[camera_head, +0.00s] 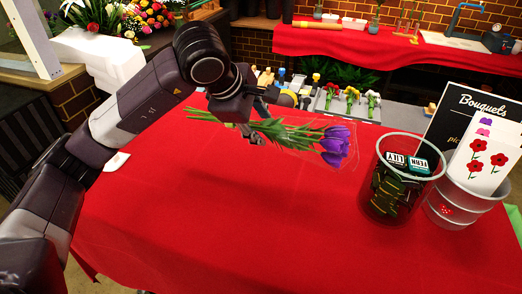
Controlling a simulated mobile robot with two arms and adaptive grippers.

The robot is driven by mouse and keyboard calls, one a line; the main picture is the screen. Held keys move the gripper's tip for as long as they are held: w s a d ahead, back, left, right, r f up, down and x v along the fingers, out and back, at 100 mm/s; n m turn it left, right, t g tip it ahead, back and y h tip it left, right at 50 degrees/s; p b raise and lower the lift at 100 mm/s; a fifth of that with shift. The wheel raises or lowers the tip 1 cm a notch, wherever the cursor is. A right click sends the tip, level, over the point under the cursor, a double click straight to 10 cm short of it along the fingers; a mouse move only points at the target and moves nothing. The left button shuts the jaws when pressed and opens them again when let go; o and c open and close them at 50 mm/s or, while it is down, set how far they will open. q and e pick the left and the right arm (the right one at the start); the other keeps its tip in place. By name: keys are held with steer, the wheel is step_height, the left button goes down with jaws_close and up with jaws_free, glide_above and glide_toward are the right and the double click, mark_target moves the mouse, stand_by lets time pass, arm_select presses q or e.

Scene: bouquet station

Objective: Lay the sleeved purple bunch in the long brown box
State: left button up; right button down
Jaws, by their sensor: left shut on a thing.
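The sleeved purple bunch (336,146) is held sideways above the red-covered table (215,225), with its purple heads to the right and green stems to the left. A clear sleeve shows faintly around the heads. My left gripper (254,134) is shut on the bunch near the middle of its stems. Part of the fingers is hidden by the arm and stems. I cannot make out a long brown box in this view. My right gripper is not in view.
A clear bin (374,196) with dark tagged packets and a metal bucket (462,212) with flower cards stand at right, before a black Bouquets sign (462,100). A grey tray (330,111) with small bunches lies behind. The red table's front and middle are clear.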

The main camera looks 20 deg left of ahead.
arm_select(q)
step_height(320, 180, down, 4)
steer(key=shift+d+f, duration=0.1)
steer(key=shift+f, duration=0.15)
step_height(320, 180, down, 3)
steer(key=shift+f+p, duration=0.1)
steer(key=shift+p, duration=0.35)
steer(key=shift+f, duration=0.2)
steer(key=o, duration=1.5)
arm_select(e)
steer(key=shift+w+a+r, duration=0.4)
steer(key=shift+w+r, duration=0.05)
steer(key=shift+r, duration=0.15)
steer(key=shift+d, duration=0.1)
